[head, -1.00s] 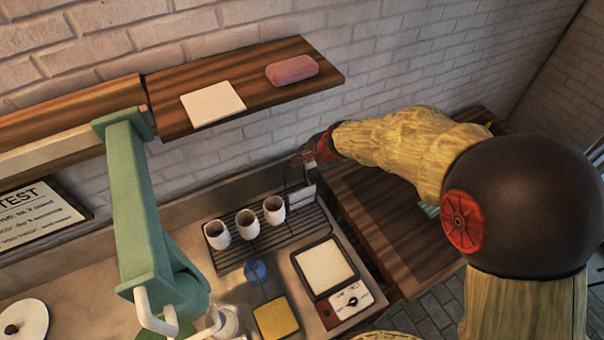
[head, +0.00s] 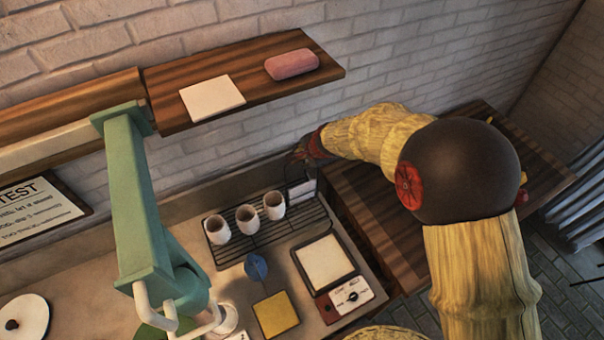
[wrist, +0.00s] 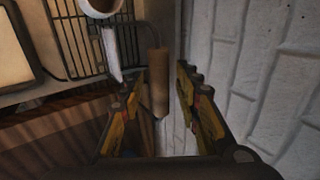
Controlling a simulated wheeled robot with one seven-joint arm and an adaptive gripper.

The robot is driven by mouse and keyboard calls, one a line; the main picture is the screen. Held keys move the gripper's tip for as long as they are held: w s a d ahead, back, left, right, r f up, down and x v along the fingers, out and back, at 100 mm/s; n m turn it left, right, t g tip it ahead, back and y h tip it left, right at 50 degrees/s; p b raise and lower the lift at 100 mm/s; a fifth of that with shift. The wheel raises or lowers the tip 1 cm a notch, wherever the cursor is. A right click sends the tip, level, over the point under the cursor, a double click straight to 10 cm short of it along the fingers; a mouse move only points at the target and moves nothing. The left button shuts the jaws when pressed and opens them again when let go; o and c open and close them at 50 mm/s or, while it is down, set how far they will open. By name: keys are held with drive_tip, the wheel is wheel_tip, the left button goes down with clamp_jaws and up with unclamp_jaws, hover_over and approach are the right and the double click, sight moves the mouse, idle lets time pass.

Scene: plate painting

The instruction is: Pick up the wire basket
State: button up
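The wire basket (head: 277,236) is a black wire rack on the counter, with white cups standing in it. A thin upright frame (head: 300,186) rises at its right end. In the wrist view, part of the basket's wire grid (wrist: 72,42) shows at the upper left, with a brown cylindrical grip (wrist: 158,85) at its near end. My gripper (head: 303,150) is near the basket's right end by the wall. In the wrist view its two fingers (wrist: 175,82) are apart, with the brown grip showing between them, close to the left finger. Contact cannot be told.
The brick wall (wrist: 285,70) runs close along the gripper's right side in the wrist view. A wooden shelf (head: 165,117) is above the counter. A framed pad (head: 325,262), a yellow square (head: 275,314) and a blue item (head: 256,266) lie before the basket. A wooden table (head: 385,225) stands right.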

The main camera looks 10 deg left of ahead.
clamp_jaws()
idle(0.7)
